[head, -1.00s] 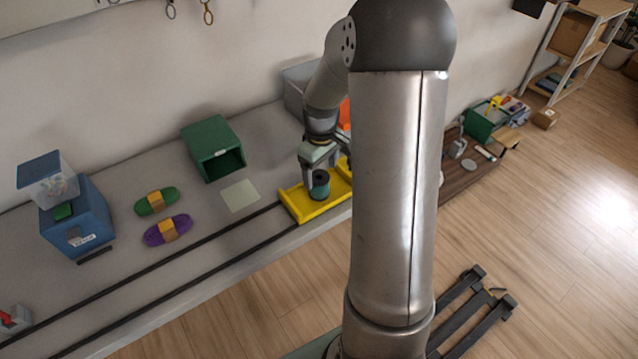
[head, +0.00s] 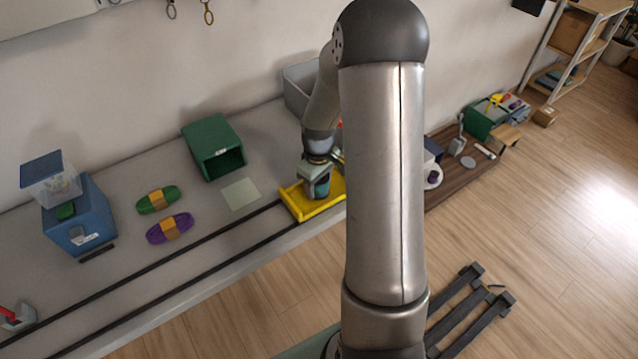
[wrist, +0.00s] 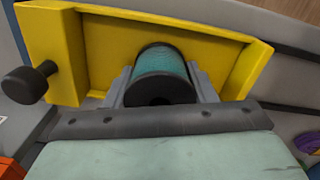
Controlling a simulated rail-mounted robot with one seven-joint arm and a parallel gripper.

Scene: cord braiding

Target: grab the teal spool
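In the head view my gripper (head: 318,190) is low over the yellow tray (head: 292,203) and covers most of the spool. Whether the spool rests on the tray is hidden.
A dark knob (wrist: 28,84) sticks out at the tray's left in the wrist view. Two dark rails (head: 190,251) run along the table. A green open bin (head: 212,146), a pale square (head: 241,194), green and purple cord bundles (head: 171,228) and a blue box (head: 80,218) stand left.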

